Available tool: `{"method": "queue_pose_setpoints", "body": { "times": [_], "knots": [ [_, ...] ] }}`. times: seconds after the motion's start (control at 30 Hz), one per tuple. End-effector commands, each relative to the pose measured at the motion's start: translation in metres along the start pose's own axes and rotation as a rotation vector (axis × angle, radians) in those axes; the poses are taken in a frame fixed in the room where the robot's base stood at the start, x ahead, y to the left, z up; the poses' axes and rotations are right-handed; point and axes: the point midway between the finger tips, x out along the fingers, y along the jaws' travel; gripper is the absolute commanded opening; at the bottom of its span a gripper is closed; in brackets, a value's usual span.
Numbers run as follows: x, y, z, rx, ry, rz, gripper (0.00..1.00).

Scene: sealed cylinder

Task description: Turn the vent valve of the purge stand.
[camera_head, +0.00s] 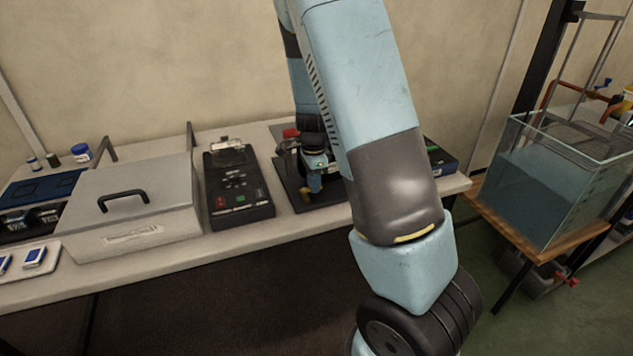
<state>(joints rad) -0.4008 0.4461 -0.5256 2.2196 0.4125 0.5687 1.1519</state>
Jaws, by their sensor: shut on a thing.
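The purge stand (291,194) is a dark plate with small fittings on the bench, and part of it is hidden behind my arm. A red knob (290,133) shows at its back left. My gripper (315,168) points down over the stand, small and partly merged with the fittings. It is shut on what looks like the vent valve, a small blue part (314,184) low on the stand. The fingertips and their exact contact are too small to make out. A brass-coloured fitting (301,216) shows near the front of the plate.
Left of the stand is a black device (236,190) with red and green buttons. Further left stands a grey lidded box (130,205) with a black handle. A glass water tank (560,185) stands at right on a wooden-topped stand.

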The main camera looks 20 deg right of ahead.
Motion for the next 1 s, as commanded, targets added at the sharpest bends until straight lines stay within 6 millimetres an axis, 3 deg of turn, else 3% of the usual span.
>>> {"method": "queue_pose_setpoints", "body": {
  "times": [0.1, 0.13, 0.4, 0.77, 1.0],
  "knots": [
    [0.000, -0.001, 0.002, -0.001, -0.003, -0.001, 0.00],
    [0.000, -0.001, 0.002, -0.001, -0.003, -0.001, 0.17],
    [0.000, 0.000, 0.001, -0.001, -0.001, 0.000, 0.41],
    [-0.008, -0.001, 0.001, -0.002, -0.002, -0.002, 0.41],
    [-0.046, -0.002, 0.002, -0.004, -0.002, -0.005, 0.41]
  ]
}}
